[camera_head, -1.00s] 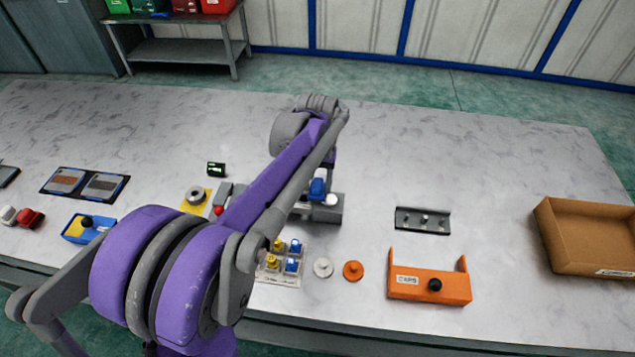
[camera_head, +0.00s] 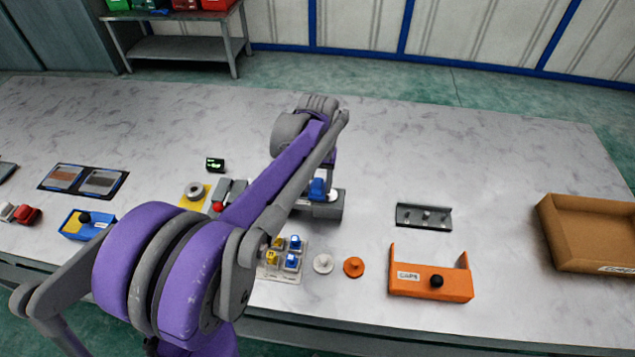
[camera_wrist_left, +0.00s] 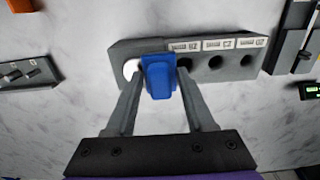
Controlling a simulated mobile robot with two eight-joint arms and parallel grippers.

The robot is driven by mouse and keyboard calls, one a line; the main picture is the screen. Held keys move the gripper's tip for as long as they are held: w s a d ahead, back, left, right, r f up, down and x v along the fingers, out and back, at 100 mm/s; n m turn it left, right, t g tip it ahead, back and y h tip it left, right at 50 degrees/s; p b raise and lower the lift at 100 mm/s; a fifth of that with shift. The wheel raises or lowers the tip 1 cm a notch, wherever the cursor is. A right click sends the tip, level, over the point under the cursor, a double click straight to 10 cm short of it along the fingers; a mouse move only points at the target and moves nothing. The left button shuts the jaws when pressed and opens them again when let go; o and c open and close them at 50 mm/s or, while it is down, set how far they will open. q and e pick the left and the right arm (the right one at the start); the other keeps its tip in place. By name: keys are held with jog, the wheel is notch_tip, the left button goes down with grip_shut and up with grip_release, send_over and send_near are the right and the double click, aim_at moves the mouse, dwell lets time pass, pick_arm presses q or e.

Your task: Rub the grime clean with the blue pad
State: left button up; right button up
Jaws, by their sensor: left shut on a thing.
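My left gripper (camera_head: 318,184) is shut on a blue block (camera_wrist_left: 159,78), which looks like the blue pad. In the wrist view the two fingers flank it. The blue block is over a grey block (camera_wrist_left: 236,68) with a row of round holes and white labels. It covers part of the row, beside a white round spot (camera_wrist_left: 131,69) at the left end. I cannot tell whether the pad touches the grey block. In the head view the grey block (camera_head: 325,211) is partly hidden by my left arm. No grime can be clearly made out. My right gripper is not in view.
An orange holder (camera_head: 430,286), a grey plate with pegs (camera_head: 423,217) and a cardboard box (camera_head: 590,255) stand to the right. A clear tray (camera_head: 283,273) of yellow and blue parts is in front. A blue tray (camera_head: 75,236) is at left. The back of the table is clear.

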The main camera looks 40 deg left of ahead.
aim_at(333, 195)
pick_arm(q)
jog(key=shift+w+d+r, duration=0.1)
jog(key=shift+w+d, duration=0.35)
jog(key=shift+d, duration=0.35)
jog(key=shift+w+d+r, duration=0.1)
jog(key=shift+w+d, duration=0.35)
jog(key=shift+d, duration=0.35)
jog(key=shift+w+d+f, duration=0.1)
jog(key=shift+d+f, duration=0.05)
jog(key=shift+f, duration=0.05)
jog(key=shift+s+a+f, duration=0.1)
jog(key=shift+s+a, duration=0.55)
jog(key=shift+a, duration=0.35)
jog(key=shift+s+a+f, duration=0.1)
jog(key=shift+s+a, duration=0.35)
jog(key=shift+a, duration=0.35)
grip_shut()
jog(key=shift+w+r+p, duration=0.1)
jog(key=shift+r+p, duration=0.5)
jog(key=shift+r, duration=0.2)
jog(key=shift+r+p, duration=1.4)
jog(key=shift+r, duration=0.8)
jog(key=shift+r, duration=0.1)
